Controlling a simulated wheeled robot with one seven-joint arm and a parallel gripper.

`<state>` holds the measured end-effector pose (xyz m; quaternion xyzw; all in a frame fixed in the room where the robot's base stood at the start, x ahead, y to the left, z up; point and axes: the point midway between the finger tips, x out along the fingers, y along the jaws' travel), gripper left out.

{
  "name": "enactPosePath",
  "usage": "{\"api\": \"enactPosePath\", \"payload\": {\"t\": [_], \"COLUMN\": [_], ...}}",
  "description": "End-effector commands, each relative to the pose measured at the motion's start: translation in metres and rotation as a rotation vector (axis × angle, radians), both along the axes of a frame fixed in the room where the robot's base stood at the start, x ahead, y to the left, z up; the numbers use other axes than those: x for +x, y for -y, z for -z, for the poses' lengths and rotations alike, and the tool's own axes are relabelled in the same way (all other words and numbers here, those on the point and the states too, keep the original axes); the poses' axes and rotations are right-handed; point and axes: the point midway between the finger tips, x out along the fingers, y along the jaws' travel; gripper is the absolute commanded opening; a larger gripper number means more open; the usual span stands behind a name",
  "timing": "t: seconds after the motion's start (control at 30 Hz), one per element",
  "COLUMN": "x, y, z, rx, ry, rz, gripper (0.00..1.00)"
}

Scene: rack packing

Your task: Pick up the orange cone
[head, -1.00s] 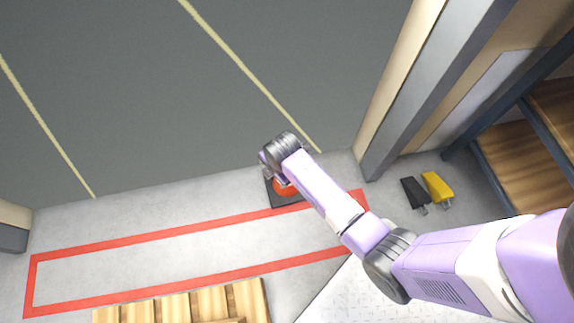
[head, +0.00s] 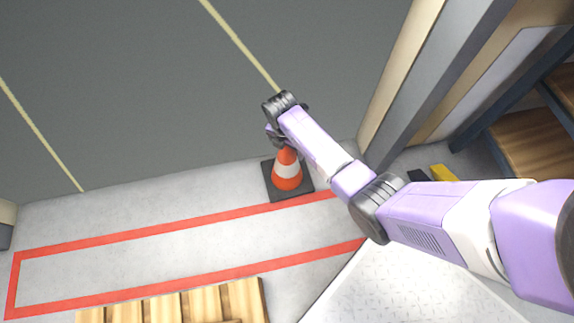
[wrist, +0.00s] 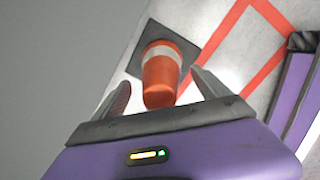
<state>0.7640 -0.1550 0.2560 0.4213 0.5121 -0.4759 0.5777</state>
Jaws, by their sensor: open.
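The orange cone (head: 287,178) has a white band and a square dark base. My gripper (head: 273,136) is at the cone's top in the head view, where my wrist hides the tip. In the wrist view the cone (wrist: 161,75) shows between the two fingers of my gripper (wrist: 163,92), which are apart. The cone's top points toward the palm. I cannot tell whether either finger touches it.
A red outlined rectangle (head: 185,219) is marked on the floor. A wooden pallet (head: 185,304) lies at the bottom. A grey post (head: 428,75) and wooden shelves (head: 540,145) stand at the right. A yellow object (head: 444,173) is partly hidden by my arm.

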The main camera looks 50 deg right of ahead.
Motion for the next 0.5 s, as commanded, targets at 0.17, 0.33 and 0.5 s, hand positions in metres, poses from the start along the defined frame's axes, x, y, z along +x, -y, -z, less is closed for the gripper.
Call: {"api": "enactPosePath", "payload": {"t": [0.17, 0.33, 0.5], "x": [0.0003, 0.0004, 0.0003], "y": [0.003, 0.003, 0.0028], "z": [0.0229, 0.0218, 0.0217], "rx": [-0.001, -0.001, 0.0], "ry": [0.0, 0.001, 0.001], "rz": [0.001, 0.001, 0.001], "gripper": [0.86, 0.86, 0.65]}}
